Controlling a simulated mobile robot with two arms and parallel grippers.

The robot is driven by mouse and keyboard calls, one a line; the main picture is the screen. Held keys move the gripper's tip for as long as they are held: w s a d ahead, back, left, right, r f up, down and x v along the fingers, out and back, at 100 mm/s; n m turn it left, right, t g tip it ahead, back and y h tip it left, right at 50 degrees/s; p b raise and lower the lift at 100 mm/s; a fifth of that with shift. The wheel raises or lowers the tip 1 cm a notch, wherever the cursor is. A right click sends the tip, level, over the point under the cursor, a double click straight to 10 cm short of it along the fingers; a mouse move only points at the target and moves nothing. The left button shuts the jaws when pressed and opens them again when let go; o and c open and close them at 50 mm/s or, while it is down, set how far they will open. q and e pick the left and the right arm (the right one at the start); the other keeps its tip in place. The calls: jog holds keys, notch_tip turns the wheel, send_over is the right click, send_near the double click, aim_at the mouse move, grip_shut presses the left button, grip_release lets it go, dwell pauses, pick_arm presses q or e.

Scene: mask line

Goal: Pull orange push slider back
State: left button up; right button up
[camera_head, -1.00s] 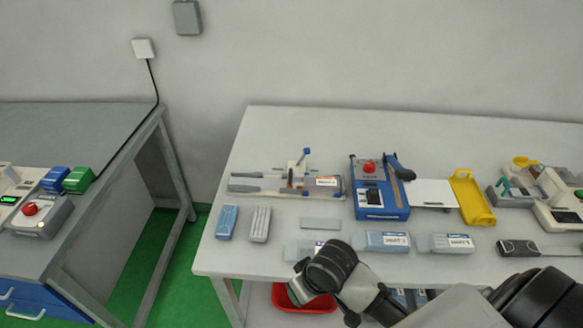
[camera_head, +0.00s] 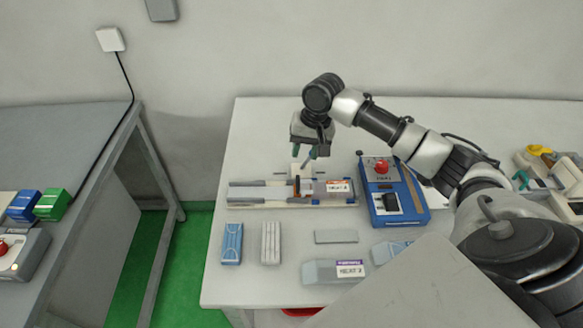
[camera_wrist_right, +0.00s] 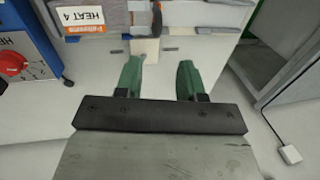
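My right gripper (camera_head: 304,154) hangs over the far side of the fixture, behind the slider. In the right wrist view its green fingers (camera_wrist_right: 160,74) are apart with nothing gripped, short of the block and slider. My left gripper is not in view.
A box labelled HEAT 4 (camera_head: 338,187) lies on the fixture's right end. A blue unit with a red button (camera_head: 381,167) stands to the right. Blue and grey packs (camera_head: 232,243) and a HEAT box (camera_head: 335,271) lie in front. The table's back left is clear.

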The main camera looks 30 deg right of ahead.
send_over(298, 178)
jog(key=s+d, duration=0.1)
notch_tip(298, 178, down, 4)
jog(key=shift+s+f+p, duration=0.1)
jog(key=shift+f+p, duration=0.15)
jog(key=shift+p, duration=0.05)
jog(key=f, duration=0.1)
jog(key=w+f, duration=0.1)
jog(key=f, duration=0.1)
jog(key=shift+a, duration=0.15)
jog(key=shift+a+f, duration=0.2)
jog(key=shift+f, duration=0.65)
jog(key=shift+w, duration=0.1)
jog(key=c, duration=0.5)
jog(key=shift+c, duration=1)
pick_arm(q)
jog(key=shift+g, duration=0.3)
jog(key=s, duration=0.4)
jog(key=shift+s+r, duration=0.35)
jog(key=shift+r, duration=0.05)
pick_arm(e)
grip_shut()
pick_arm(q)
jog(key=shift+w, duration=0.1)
